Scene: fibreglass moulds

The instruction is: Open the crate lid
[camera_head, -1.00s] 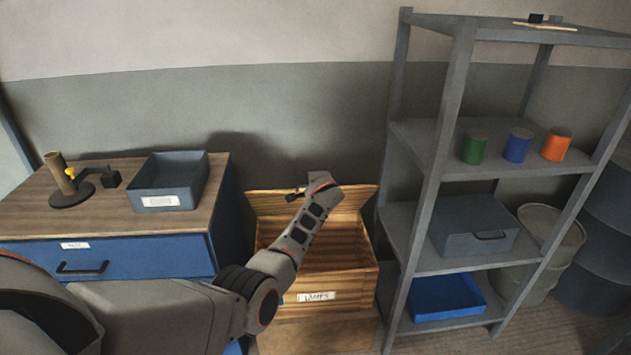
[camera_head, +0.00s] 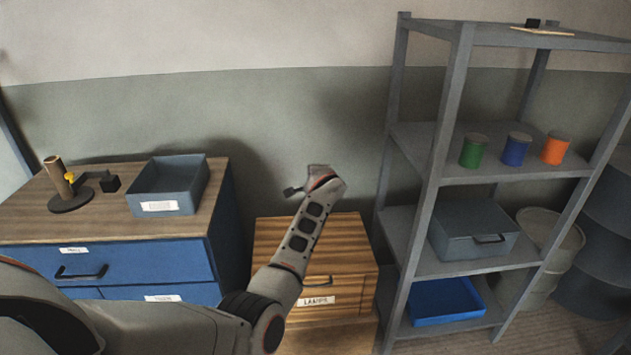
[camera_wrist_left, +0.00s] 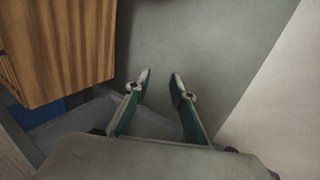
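The wooden crate (camera_head: 345,300) stands on a wooden base between the cabinet and the shelf, with a paper label on its front. Its striped lid (camera_head: 345,240) lies down over the crate and hides the inside. My left forearm crosses in front of the lid's left part. My left gripper (camera_head: 292,191) is above the lid's back edge, near the wall. In the left wrist view my gripper (camera_wrist_left: 161,78) has its fingers apart with nothing between them, and striped wood (camera_wrist_left: 60,50) is beside it. My right gripper is out of view.
A blue cabinet with a wooden top (camera_head: 110,232) stands left, bearing a grey tray (camera_head: 190,195) and a small stand (camera_head: 70,200). A grey shelf (camera_head: 450,110) stands close on the right, with spools, a grey box (camera_head: 470,230) and a blue tray (camera_head: 445,300).

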